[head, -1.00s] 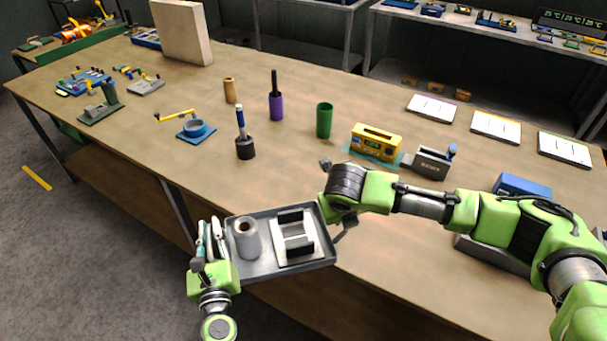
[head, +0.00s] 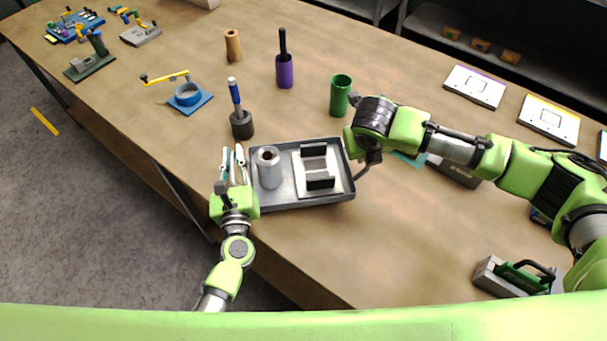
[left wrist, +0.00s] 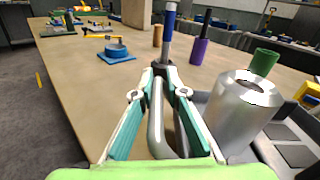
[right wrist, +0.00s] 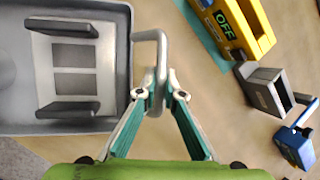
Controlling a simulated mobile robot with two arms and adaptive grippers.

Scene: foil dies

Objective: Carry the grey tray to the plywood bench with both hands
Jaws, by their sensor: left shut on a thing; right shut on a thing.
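The grey tray (head: 300,203) is over the front part of the wood-topped bench (head: 400,245); whether it touches the top I cannot tell. It holds a grey metal cylinder (head: 269,170) on the left and a pale plate with two dark upright blocks (head: 318,172) on the right. My left gripper (head: 232,156) is shut on the tray's left handle (left wrist: 157,130), seen in the left wrist view. My right gripper (right wrist: 160,86) is shut on the right handle (right wrist: 148,36); its fingertips are mostly hidden by the hand in the head view.
Close behind the tray stand a dark holder with a blue pen (head: 241,124) and a green cup (head: 340,95). A purple holder (head: 284,70) is farther back. A yellow device (right wrist: 240,30) and a grey box (right wrist: 265,88) lie right of the tray. Bench front right of the tray is fairly clear.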

